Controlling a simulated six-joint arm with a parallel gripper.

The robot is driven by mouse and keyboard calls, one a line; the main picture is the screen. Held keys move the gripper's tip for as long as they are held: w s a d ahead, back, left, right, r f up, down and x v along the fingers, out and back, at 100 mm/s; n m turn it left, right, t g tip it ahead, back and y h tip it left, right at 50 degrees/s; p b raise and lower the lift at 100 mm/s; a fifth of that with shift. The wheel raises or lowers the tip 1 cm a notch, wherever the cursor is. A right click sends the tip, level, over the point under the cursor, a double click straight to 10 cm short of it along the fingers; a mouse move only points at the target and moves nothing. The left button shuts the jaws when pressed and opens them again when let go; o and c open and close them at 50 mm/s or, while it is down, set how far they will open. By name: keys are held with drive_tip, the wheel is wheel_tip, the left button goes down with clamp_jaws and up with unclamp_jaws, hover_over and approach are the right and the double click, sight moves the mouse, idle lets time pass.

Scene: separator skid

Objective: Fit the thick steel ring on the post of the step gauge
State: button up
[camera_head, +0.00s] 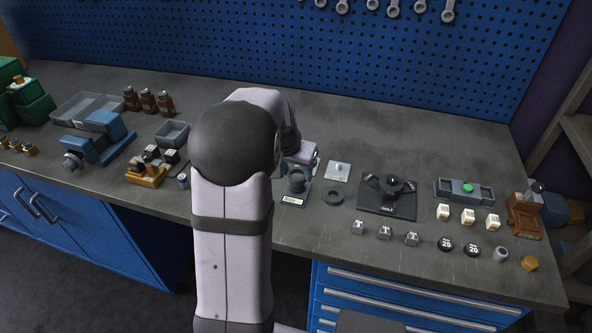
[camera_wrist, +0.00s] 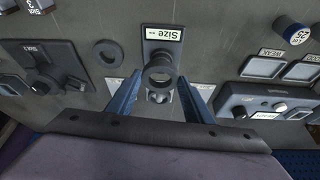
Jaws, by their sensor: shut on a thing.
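The step gauge (camera_wrist: 163,35) is a grey plate with a "Size --" label, below my gripper in the wrist view. In the head view the gauge (camera_head: 292,199) stands just in front of my gripper (camera_head: 303,158). The thick steel ring (camera_wrist: 150,74) is dark and sits between the two blue fingertips of my gripper (camera_wrist: 161,77), which is shut on it. The ring appears over the rear part of the gauge. The post is not clearly visible, and I cannot tell whether the ring is around it or above it.
A flat dark ring (camera_head: 333,197) lies beside the gauge, with a pale plate (camera_head: 339,171) behind it. A black fixture (camera_head: 388,207) stands further right. Several small blocks line the front. Trays and a blue vise-like device (camera_head: 97,140) are at left.

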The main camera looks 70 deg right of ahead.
sight(296, 180)
drive_tip(key=shift+f+b, duration=1.45)
drive_tip(key=shift+f, duration=0.35)
drive_tip(key=o, duration=1.6)
drive_tip(key=shift+r, duration=0.1)
drive_tip(key=shift+r+p, duration=2.8)
drive_tip(key=shift+r, duration=0.7)
